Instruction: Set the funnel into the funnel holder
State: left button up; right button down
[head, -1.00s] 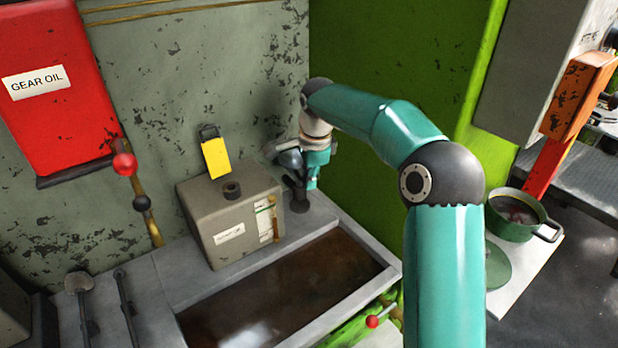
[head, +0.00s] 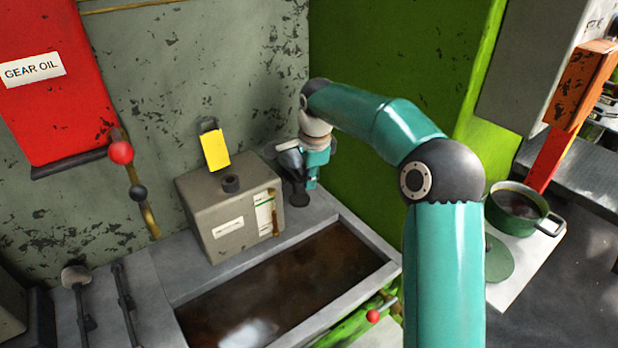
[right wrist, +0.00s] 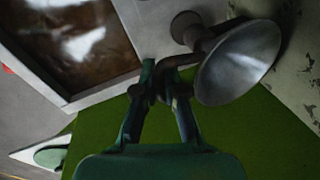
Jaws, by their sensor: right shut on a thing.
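The funnel (right wrist: 240,62) is a grey metal cone in the right wrist view, its wide mouth turned to the lower right. In the head view it is a small grey shape (head: 288,158) beside my right gripper (head: 311,178). The gripper (right wrist: 165,82) is shut at the funnel's narrow side, where a dark bent piece meets the fingers. A dark stand with a round foot (head: 298,199), probably the funnel holder, is just below; its foot also shows in the right wrist view (right wrist: 184,24). Whether the funnel touches or sits in it, I cannot tell. My left gripper is out of view.
A grey box (head: 226,215) with a dark round neck stands left of the gripper. A sunken tray of brown liquid (head: 285,285) lies in front. The green wall (head: 385,175) is close on the right. A pot (head: 515,208) stands farther right.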

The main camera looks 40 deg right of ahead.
jog(key=c, duration=1.2)
grip_release()
jog(key=shift+r, duration=0.1)
jog(key=v, duration=1.1)
jog(key=shift+r, duration=0.35)
jog(key=shift+s, duration=0.1)
